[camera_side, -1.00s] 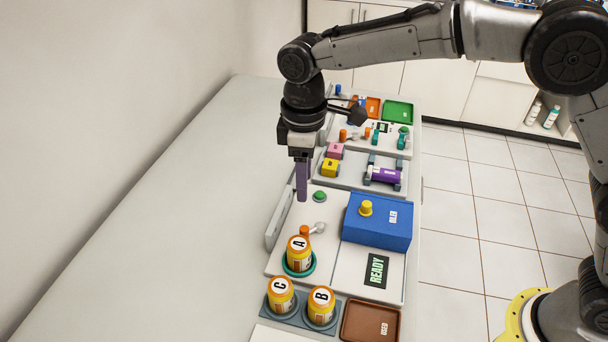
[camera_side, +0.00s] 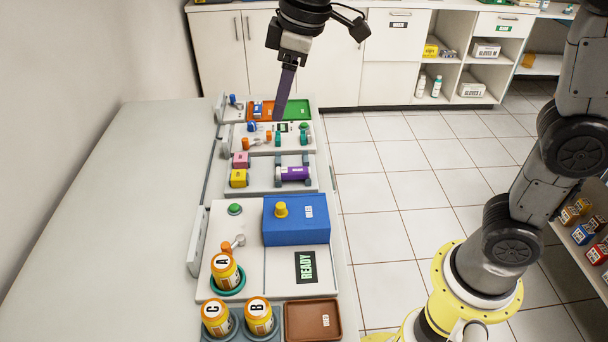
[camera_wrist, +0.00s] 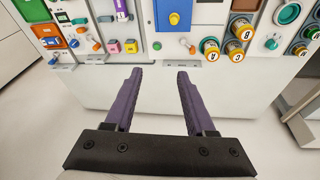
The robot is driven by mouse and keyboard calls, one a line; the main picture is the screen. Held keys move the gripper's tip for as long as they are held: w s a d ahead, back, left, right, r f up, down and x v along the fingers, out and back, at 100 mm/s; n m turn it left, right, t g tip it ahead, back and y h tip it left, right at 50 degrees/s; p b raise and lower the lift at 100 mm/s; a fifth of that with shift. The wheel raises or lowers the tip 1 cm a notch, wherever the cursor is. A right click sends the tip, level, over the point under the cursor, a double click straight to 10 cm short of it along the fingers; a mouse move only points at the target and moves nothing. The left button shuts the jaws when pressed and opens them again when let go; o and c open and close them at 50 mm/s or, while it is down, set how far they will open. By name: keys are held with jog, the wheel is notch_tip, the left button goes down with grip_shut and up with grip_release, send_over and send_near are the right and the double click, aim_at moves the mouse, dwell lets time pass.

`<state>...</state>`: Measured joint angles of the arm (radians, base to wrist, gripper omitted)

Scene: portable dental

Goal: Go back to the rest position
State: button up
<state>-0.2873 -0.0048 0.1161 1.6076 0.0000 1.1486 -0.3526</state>
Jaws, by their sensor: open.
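My gripper (camera_side: 282,98) hangs in the air over the far part of the bench in the side view, fingers pointing down and tilted. In the wrist view its two purple fingers (camera_wrist: 157,74) stand wide apart with nothing between them. The bench's plain pale front shows behind and between the fingers there. My gripper touches nothing that I can see. How high it is above the bench is hard to tell from the side view.
Bottles A (camera_side: 226,271), B (camera_side: 258,317) and C (camera_side: 216,318) stand upright at the near end. A blue box (camera_side: 296,225) with a yellow knob, a brown tray (camera_side: 313,321) and a purple part (camera_side: 293,174) sit on the bench. The bench's left side (camera_side: 130,210) is bare.

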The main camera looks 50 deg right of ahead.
jog(key=s+d+r+m+t, duration=0.1)
jog(key=s+d+r+m, duration=0.1)
jog(key=s+d, duration=0.35)
jog(key=s+d+f+m, duration=0.2)
jog(key=s+d+f, duration=0.1)
jog(key=s, duration=0.5)
jog(key=s+d+f+m+t+h, duration=0.1)
jog(key=s+d+f+m, duration=0.1)
jog(key=s+f, duration=0.3)
jog(key=s+m, duration=0.1)
jog(key=s, duration=0.2)
jog(key=shift+s+d+f+t, duration=0.2)
jog(key=shift+d+f+t, duration=0.1)
jog(key=shift+d+f, duration=0.1)
jog(key=shift+r, duration=0.1)
